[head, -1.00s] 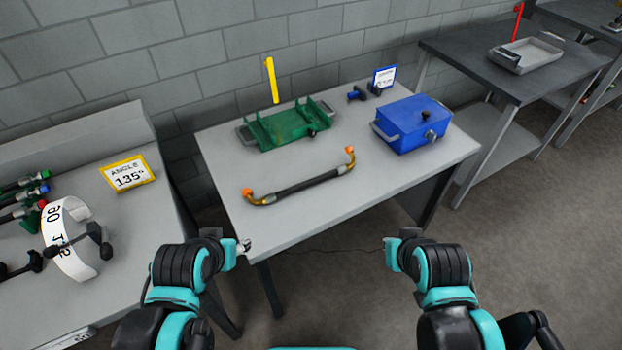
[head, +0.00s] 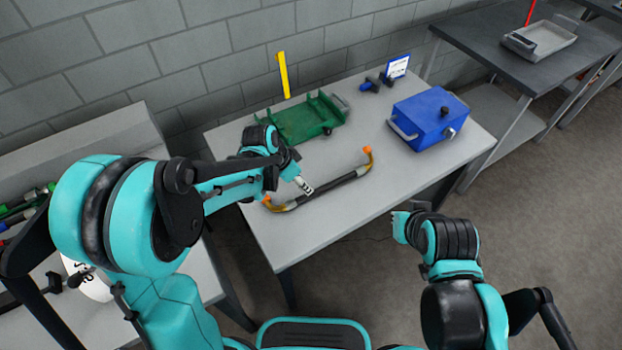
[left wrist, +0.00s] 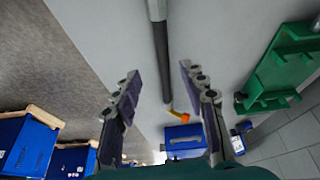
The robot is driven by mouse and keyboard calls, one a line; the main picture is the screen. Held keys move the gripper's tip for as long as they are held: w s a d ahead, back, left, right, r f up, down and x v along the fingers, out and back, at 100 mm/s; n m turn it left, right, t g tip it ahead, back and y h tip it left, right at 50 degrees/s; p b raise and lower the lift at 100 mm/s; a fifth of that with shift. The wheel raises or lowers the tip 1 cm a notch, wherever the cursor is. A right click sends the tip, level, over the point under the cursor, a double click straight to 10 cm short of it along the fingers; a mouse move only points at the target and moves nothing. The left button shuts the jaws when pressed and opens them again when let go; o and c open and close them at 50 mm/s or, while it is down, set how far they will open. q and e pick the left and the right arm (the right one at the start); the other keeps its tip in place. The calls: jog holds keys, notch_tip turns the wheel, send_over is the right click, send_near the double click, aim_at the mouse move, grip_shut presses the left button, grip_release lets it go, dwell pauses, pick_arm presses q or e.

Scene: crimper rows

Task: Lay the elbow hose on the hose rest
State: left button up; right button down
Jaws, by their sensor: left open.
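The elbow hose (head: 325,188) is a black tube with bent yellow ends and orange tips, lying on the grey table. In the left wrist view the hose (left wrist: 161,50) runs between my left gripper's fingers, not gripped. My left gripper (head: 304,186) is open over the hose's left part; its parted fingers (left wrist: 162,95) show in the wrist view. The green cradle (head: 312,122), apparently the hose rest, stands empty behind the hose; it also shows in the left wrist view (left wrist: 280,72). My right gripper (head: 401,226) is off the table's front edge, its fingers too small to read.
A blue box (head: 430,120) stands on the table's right side. A yellow post (head: 284,75) rises behind the cradle, and a small sign (head: 397,67) stands at the back. A dark table with a grey tray (head: 541,44) is farther right. The table's front right is clear.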

aim_at(315, 191)
pick_arm(q)
jog(key=shift+w+d+f+m, duration=0.25)
jog(key=shift+w+f, duration=0.1)
jog(key=shift+f, duration=0.1)
jog(key=shift+w+d+f+m, duration=0.25)
jog(key=shift+w+f, duration=0.1)
jog(key=shift+f, duration=0.1)
jog(key=b+x, duration=0.1)
jog(key=x, duration=0.1)
jog(key=shift+d+f, duration=0.15)
jog(key=shift+f, duration=0.1)
jog(key=shift+g, duration=0.3)
jog(key=b+x, duration=0.1)
jog(key=x, duration=0.1)
jog(key=b+x, duration=0.1)
jog(key=x, duration=0.2)
jog(key=shift+w+d+f+b, duration=0.2)
jog(key=shift+w+b, duration=0.05)
jog(key=shift+b, duration=0.1)
jog(key=shift+r, duration=0.1)
grip_shut()
